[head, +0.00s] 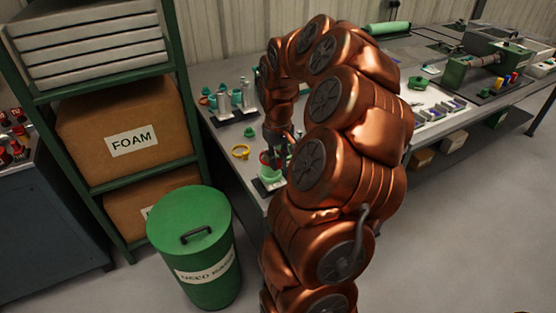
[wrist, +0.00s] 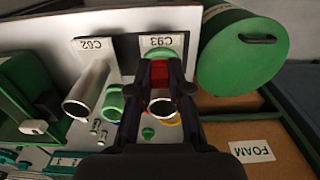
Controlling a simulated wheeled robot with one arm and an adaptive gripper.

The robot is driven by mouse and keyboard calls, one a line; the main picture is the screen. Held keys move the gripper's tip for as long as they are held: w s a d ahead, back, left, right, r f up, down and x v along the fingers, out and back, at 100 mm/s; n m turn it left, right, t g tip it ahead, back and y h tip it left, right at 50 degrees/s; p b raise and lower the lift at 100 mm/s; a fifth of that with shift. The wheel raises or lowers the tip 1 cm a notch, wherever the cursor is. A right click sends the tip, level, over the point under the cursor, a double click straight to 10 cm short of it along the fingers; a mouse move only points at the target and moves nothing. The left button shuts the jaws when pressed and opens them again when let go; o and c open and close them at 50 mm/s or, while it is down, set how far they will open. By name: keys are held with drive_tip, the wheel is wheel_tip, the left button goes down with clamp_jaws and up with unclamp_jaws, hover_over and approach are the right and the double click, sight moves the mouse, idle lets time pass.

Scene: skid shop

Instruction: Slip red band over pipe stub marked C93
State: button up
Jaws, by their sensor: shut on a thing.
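My gripper (wrist: 160,85) points at a pipe stub (wrist: 161,106) by the label marked C93 (wrist: 160,40). Its two dark fingers are shut on a red band (wrist: 159,72), which shows between them. In the wrist view the red lies between the label and the stub's open mouth and seems to be around the stub. The fingers hide its sides, so I cannot tell how fully it encloses the stub. In the head view the red band (head: 265,158) shows beside my gripper, above a green base (head: 270,176).
A bare grey stub (wrist: 86,90) stands left in the wrist view, with a green cylindrical piece (wrist: 113,102) between the stubs. A yellow ring (head: 240,152) lies on the bench (head: 222,143). A green lidded bin (head: 195,245) and a shelf with a FOAM box (head: 125,125) stand left.

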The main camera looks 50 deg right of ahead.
drive_tip(key=shift+f+b, duration=0.8)
drive_tip(key=shift+b, duration=0.35)
idle(1.4)
drive_tip(key=shift+f+b, duration=1.45)
drive_tip(key=shift+f, duration=0.4)
idle(1.4)
drive_tip(key=o, duration=0.9)
drive_tip(key=o, duration=0.4)
drive_tip(key=shift+r, duration=0.15)
